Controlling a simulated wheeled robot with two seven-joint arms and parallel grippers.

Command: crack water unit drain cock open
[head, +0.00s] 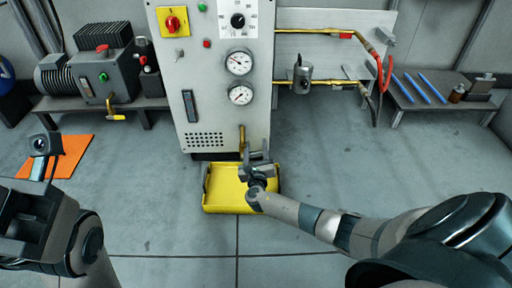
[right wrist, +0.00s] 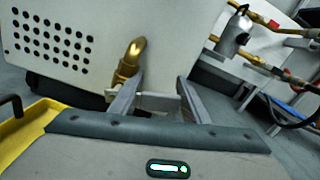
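The water unit (head: 215,75) is a pale grey cabinet with gauges and a dial. Its brass drain cock (head: 242,136) sticks out low on the front, above a yellow tray (head: 228,203). In the right wrist view the brass spout (right wrist: 129,63) shows close, with a short pale bar (right wrist: 136,101) below it, perhaps its lever. My right gripper (right wrist: 158,100) is open, its fingers spread just in front of and below the cock. The bar's end lies between the fingers; I cannot tell whether it touches them.
A motor and pump (head: 95,75) stand on a bench at the left, above an orange mat (head: 68,157). Brass pipes (head: 320,32) and a red hose (head: 385,70) run at the right. Blue rods (head: 420,88) lie on a right bench.

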